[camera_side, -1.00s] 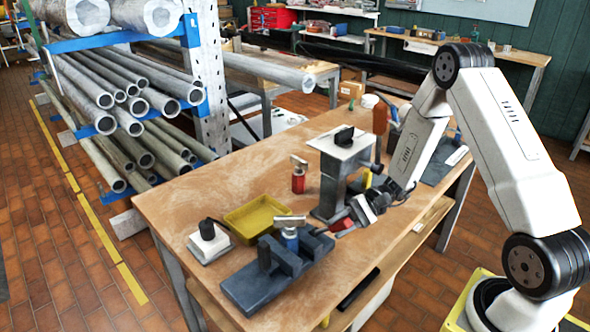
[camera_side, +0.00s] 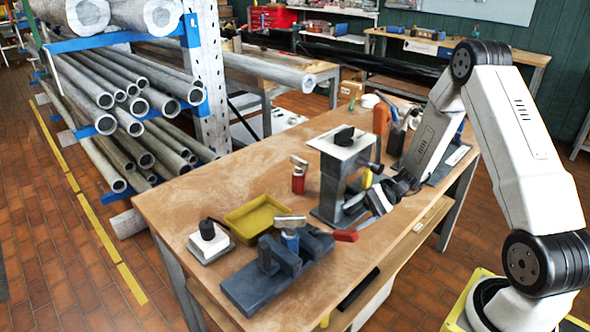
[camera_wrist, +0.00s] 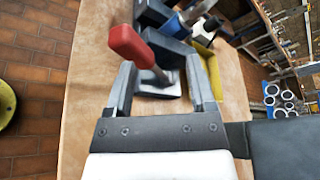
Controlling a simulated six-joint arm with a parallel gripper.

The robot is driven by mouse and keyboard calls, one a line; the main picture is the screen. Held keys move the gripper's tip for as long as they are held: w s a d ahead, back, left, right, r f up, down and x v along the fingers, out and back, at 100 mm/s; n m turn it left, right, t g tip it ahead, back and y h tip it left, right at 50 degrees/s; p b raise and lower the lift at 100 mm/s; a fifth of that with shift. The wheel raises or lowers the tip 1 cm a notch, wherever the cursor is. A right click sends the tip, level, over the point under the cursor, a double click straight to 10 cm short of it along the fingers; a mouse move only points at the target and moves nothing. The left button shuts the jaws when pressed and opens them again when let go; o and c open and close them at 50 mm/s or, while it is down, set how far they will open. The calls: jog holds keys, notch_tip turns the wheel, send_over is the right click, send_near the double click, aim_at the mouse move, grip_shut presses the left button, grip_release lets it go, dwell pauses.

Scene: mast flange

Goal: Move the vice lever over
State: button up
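The dark blue-grey vice (camera_side: 262,282) sits at the near end of the bench. Its lever has a red handle (camera_side: 345,235) that points right, toward my arm, over the bench edge. My gripper (camera_side: 374,204) is open and empty, up and to the right of the handle, with a visible gap. In the wrist view the red handle (camera_wrist: 130,45) shows tilted between the lines of the two spread fingers (camera_wrist: 160,82).
A grey pedestal (camera_side: 333,185) with a pale top plate stands close behind my gripper. A yellow tray (camera_side: 255,215), a red bottle-like item (camera_side: 298,180) and a white block with a black knob (camera_side: 208,240) are on the wooden bench (camera_side: 200,195). Pipes fill a rack at left.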

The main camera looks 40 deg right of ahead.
jog(key=v, duration=0.3)
jog(key=shift+a, duration=0.1)
dwell(0.3)
jog(key=shift+s+a+f+m+g+h, duration=0.2)
jog(key=shift+s+m+h, duration=0.05)
jog(key=shift+m+h, duration=0.3)
jog(key=shift+s+a+f+m+g+h, duration=0.25)
jog(key=shift+m+h, duration=0.2)
jog(key=shift+m, duration=0.2)
jog(key=s+a+r+n+h, duration=0.5)
jog(key=a+n+h, duration=0.4)
jog(key=n+h, duration=0.3)
jog(key=shift+a+r+n, duration=0.2)
jog(key=shift+a+n, duration=0.05)
jog(key=shift+n, duration=0.85)
